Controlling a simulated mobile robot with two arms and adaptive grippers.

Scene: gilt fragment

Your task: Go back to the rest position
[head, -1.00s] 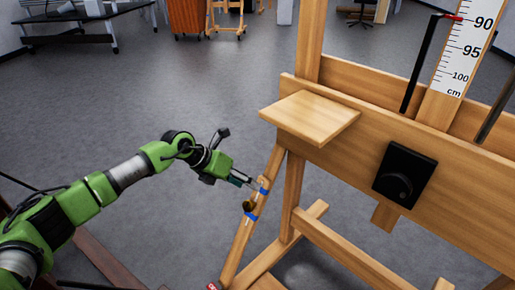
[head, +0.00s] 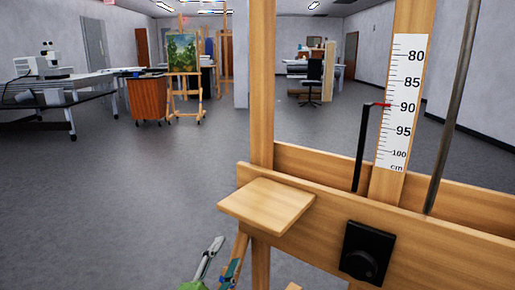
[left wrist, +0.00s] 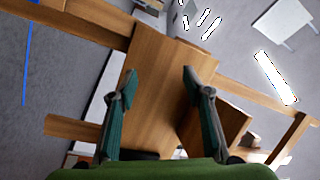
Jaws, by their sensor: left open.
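My left gripper (head: 233,266) is low in the head view, beside the wooden easel's leg and below its small shelf (head: 267,206). Only part of it shows at the bottom edge. In the left wrist view my left gripper (left wrist: 160,71) has its two teal fingers well apart, with nothing held between them. A wooden board (left wrist: 156,90) lies beyond the fingers; whether they touch it I cannot tell. My right gripper is not in view.
The big easel's crossbar (head: 440,228) with a black knob box (head: 367,252) and a ruler (head: 403,100) fills the right side. A cabinet (head: 148,98), painting (head: 182,52) and desk (head: 40,98) stand farther back. Floor at left is clear.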

